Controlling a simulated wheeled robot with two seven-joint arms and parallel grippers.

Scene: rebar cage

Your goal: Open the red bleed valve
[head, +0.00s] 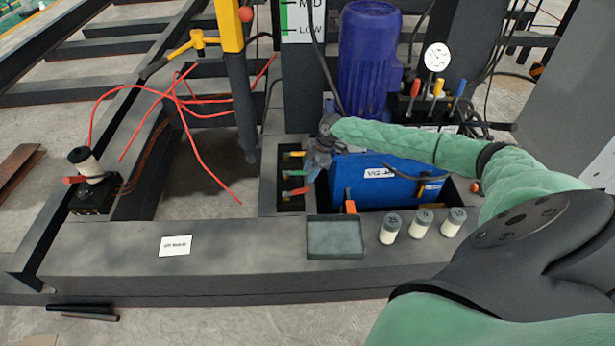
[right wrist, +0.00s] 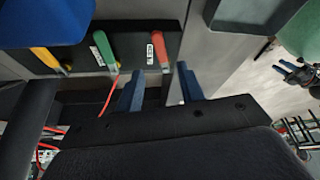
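The red bleed valve lever (head: 298,191) is the nearest of three levers on a dark block left of the blue box. Green (head: 296,173) and yellow (head: 293,154) levers are behind it. My right gripper (head: 312,172) is just right of the levers, tilted down. In the right wrist view, its two blue fingers (right wrist: 161,85) are apart with nothing between them. The red lever (right wrist: 157,50) shows just beyond the gap between the fingertips, apart from them. What looks like my left gripper (right wrist: 287,70) shows small at the right edge of the right wrist view; its fingers are unclear.
The blue box (head: 385,182) stands close right of the levers. An empty grey tray (head: 335,238) and three white canisters (head: 421,223) are on the front ledge. A white-labelled card (head: 175,245) lies left. Red cables (head: 190,130) hang behind.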

